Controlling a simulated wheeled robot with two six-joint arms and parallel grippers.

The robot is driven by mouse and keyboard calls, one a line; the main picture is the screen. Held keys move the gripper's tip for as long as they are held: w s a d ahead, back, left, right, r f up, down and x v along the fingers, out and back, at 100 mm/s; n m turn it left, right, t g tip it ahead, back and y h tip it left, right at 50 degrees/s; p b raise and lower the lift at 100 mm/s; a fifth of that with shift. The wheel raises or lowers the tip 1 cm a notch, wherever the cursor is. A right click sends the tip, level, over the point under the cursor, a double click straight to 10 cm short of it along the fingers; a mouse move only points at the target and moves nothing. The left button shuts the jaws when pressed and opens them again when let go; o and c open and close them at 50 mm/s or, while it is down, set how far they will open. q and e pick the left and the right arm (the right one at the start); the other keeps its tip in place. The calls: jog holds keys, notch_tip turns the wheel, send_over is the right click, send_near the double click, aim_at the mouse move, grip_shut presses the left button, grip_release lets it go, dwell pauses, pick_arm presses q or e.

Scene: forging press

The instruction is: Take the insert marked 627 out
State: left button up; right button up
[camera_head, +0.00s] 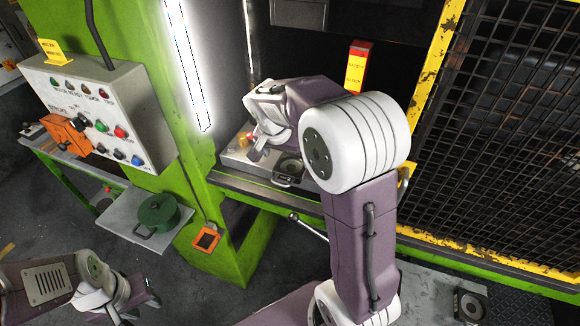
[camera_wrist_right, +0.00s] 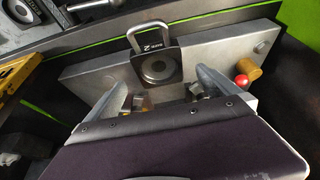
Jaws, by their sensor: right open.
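A dark square insert with a round recess and a metal loop handle sits on the grey die plate inside the press, shown in the right wrist view (camera_wrist_right: 157,68) and the head view (camera_head: 290,166). Its label is too small to read surely. My right gripper (camera_wrist_right: 160,79) is open, with its fingers apart on either side of the insert's near part. It holds nothing that I can see. In the head view my right gripper (camera_head: 258,152) is over the plate, left of the insert. My left gripper (camera_head: 135,305) is low at the left, away from the press; its jaw opening is unclear.
A brass post (camera_wrist_right: 251,67) with a red ball (camera_wrist_right: 242,80) stands on the plate. Another round-recessed block (camera_head: 470,305) lies on the bench at lower right. A control box (camera_head: 95,110), a green pot (camera_head: 158,213) and a yellow-framed mesh guard (camera_head: 500,140) are nearby.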

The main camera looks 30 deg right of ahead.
aim_at(291, 167)
jog(key=shift+w+d+f, duration=0.15)
jog(key=shift+d+f, duration=0.05)
jog(key=shift+f, duration=0.2)
jog(key=p+x, duration=0.1)
jog(key=x, duration=0.1)
jog(key=p+x, duration=0.1)
jog(key=x, duration=0.2)
jog(key=shift+s, duration=0.25)
jog(key=shift+w+f, duration=0.15)
jog(key=c, duration=2)
jog(key=shift+w, duration=0.1)
